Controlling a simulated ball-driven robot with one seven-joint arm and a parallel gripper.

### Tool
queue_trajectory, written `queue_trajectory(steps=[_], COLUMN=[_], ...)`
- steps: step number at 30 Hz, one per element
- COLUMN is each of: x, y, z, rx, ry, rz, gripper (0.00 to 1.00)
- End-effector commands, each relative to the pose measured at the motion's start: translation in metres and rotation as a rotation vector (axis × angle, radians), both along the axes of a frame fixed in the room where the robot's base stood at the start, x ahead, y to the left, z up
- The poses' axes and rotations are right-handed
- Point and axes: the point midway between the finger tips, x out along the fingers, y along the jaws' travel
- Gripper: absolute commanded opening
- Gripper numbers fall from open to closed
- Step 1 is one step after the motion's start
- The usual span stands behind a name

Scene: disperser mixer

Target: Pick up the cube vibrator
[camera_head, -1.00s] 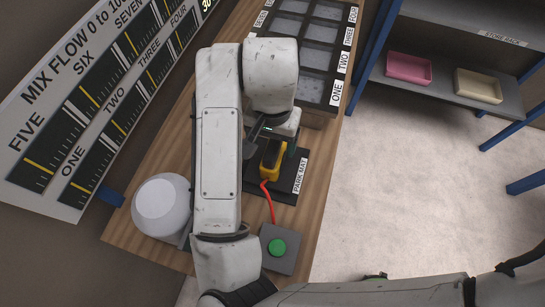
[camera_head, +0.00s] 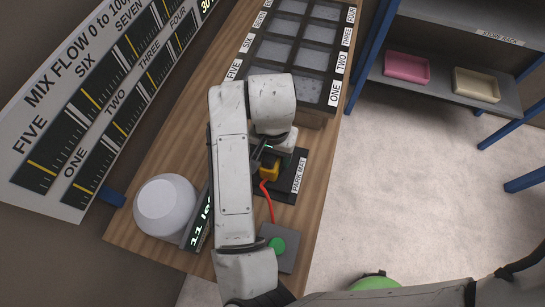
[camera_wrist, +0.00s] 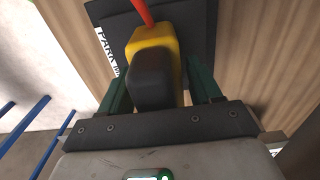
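The cube vibrator, a yellow block with a black part and a red cable, sits on the dark park mat (camera_head: 284,191). In the head view the yellow block (camera_head: 269,172) is partly hidden by my gripper (camera_head: 270,158). In the wrist view the yellow and black block (camera_wrist: 153,68) lies between the green-sided fingers of my gripper (camera_wrist: 162,80). One finger stands on each side, with a visible gap at least on the right, so the gripper looks open around it. Contact with the left finger is unclear.
A grey box with a green button (camera_head: 277,246) stands just below the mat. A white round bowl-like thing (camera_head: 166,207) is at left. A tray of numbered compartments (camera_head: 322,60) is above. The store rack (camera_head: 440,75) stands at right with pink and beige trays.

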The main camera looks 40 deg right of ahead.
Motion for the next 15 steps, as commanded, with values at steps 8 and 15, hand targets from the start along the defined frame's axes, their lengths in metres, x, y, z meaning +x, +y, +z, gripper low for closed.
queue_trajectory(steps=[8,15], x=[0.0001,0.0001], y=[0.0001,0.0001], z=[0.0003,0.0004], rx=[0.000,0.000], ry=[0.000,0.000], rz=[0.000,0.000], gripper=[0.36,0.13])
